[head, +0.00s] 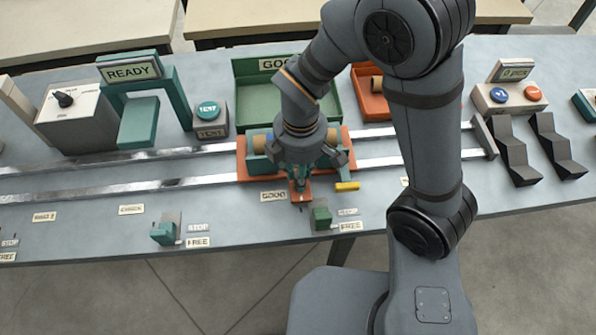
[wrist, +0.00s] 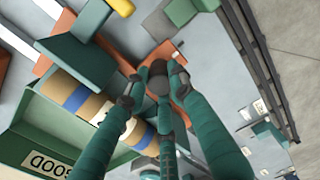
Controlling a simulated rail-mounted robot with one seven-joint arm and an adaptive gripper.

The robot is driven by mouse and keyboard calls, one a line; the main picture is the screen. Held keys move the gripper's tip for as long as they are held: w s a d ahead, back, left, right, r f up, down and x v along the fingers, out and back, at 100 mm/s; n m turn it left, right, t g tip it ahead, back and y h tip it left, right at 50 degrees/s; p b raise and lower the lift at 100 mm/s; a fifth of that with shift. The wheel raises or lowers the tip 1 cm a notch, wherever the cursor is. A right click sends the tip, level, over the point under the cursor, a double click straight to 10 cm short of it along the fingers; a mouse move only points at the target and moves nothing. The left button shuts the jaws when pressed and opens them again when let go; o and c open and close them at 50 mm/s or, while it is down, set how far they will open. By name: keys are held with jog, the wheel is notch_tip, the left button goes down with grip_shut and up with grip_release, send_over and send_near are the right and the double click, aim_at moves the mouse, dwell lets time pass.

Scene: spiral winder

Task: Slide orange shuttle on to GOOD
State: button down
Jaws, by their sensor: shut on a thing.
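The orange shuttle (head: 346,140) sits on the two metal rails, beside the GOOD floor label (head: 273,196). It carries a green cradle and a tan tube with blue bands (wrist: 86,98). The shuttle's orange front tab also shows in the wrist view (wrist: 166,50). My gripper (head: 300,180) reaches down over the shuttle's front side. In the wrist view, its fingers close around a dark round knob (wrist: 158,86) at the tab. My wrist and fingers hide much of the shuttle's middle in the head view. The green GOOD tray (head: 243,104) stands behind the rails.
An orange bin (head: 361,106) stands right of the GOOD tray. Green stops (head: 321,217) and (head: 163,233) sit along the front, with STOP and FREE labels. A yellow piece (head: 347,186) lies right of my gripper. The rails (head: 130,188) are clear to the left.

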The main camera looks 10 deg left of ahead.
jog(key=shift+s+d, duration=0.1)
jog(key=shift+d, duration=0.05)
jog(key=c, duration=1.5)
grip_release()
jog(key=shift+o, duration=0.2)
notch_tip(320, 180, up, 12)
notch_tip(320, 180, down, 12)
jog(key=shift+f, duration=0.1)
jog(key=shift+a, duration=0.55)
